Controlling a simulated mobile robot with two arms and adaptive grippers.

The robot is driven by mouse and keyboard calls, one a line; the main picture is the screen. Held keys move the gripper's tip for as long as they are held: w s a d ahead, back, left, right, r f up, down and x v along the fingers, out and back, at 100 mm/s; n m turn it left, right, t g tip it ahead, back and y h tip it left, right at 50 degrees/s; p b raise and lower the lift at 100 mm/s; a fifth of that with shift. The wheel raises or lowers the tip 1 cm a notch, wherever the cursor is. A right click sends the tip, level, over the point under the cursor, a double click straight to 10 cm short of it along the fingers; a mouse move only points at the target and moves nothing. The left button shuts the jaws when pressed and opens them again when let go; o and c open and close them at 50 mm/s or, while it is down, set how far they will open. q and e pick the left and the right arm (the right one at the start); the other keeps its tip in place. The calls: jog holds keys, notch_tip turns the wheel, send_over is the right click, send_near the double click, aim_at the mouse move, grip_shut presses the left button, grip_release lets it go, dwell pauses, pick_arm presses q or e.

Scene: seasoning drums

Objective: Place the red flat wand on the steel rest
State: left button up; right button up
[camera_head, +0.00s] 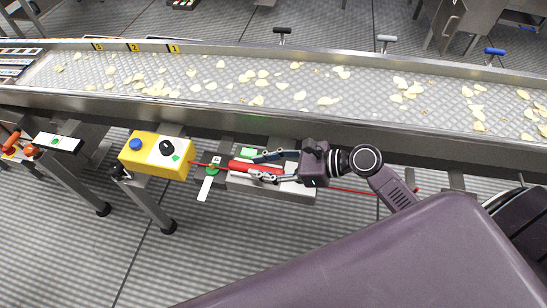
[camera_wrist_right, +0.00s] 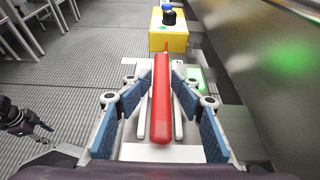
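The red flat wand (camera_wrist_right: 161,100) lies lengthwise between the fingers of my right gripper (camera_wrist_right: 160,84) in the wrist view, with gaps showing on both sides. In the head view the wand (camera_head: 240,165) shows left of the right gripper (camera_head: 266,165), whose blue-padded fingers are apart around it. A pale steel piece with two rails (camera_wrist_right: 178,128), seemingly the rest, lies directly below the wand; contact between them cannot be told. A purple gripper, seemingly my left (camera_wrist_right: 46,127), shows at the wrist view's left edge; its opening is unclear. It is outside the head view.
A yellow control box (camera_head: 152,157) with a blue button and black knob stands left of the wand. The conveyor (camera_head: 320,75) with scattered chips runs behind, its steel wall close to the gripper. A white tag (camera_head: 206,188) hangs nearby. Floor in front is clear.

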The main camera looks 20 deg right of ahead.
jog(key=v, duration=1.2)
jog(key=shift+d+r, duration=0.1)
jog(key=shift+r, duration=0.2)
